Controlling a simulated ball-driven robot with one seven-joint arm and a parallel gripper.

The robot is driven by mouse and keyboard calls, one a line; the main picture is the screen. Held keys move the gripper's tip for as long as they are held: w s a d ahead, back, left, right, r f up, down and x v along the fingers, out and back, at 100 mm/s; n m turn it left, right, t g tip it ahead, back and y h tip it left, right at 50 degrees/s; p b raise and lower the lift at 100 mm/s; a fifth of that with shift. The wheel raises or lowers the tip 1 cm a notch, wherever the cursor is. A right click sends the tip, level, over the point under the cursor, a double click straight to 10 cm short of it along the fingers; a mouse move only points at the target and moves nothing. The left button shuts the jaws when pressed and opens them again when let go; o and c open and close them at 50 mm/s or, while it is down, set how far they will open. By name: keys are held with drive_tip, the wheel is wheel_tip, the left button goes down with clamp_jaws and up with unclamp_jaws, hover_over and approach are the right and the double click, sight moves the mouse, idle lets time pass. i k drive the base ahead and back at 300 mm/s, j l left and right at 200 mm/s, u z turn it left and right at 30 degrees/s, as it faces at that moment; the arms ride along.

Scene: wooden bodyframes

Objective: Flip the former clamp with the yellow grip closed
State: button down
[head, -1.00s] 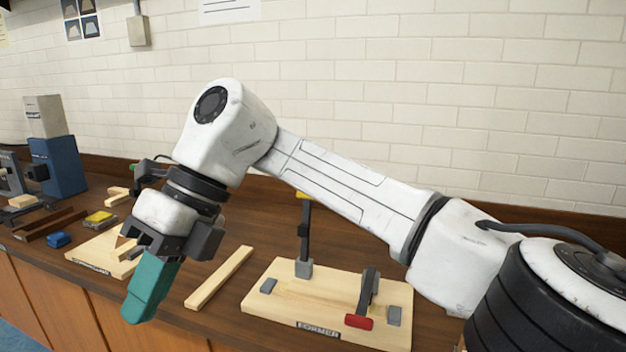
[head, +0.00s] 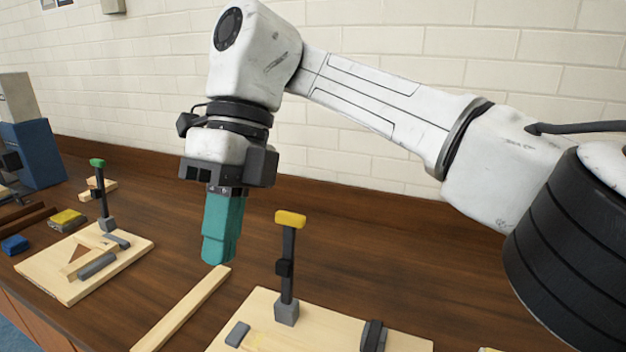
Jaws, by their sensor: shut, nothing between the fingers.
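The clamp with the yellow grip (head: 290,219) stands upright on the former board (head: 262,308) in the lower middle of the head view. Its dark lever rises from a grey base block, with the yellow grip at the top. My gripper (head: 219,262) has teal fingers pointing down, shut and empty. It hangs to the left of the yellow grip in the picture, apart from it, above the far end of a loose wooden strip. The front part of the board is cut off by the picture's lower edge.
A second clamp (head: 375,335) on the same board is partly cut off at the bottom. The loose wooden strip (head: 182,312) lies left of the board. Another board (head: 70,290) with an upright green-gripped clamp (head: 100,190) stands farther left. Bench behind is clear.

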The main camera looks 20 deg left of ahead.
sight(284, 267)
drive_tip(key=i, duration=1.05)
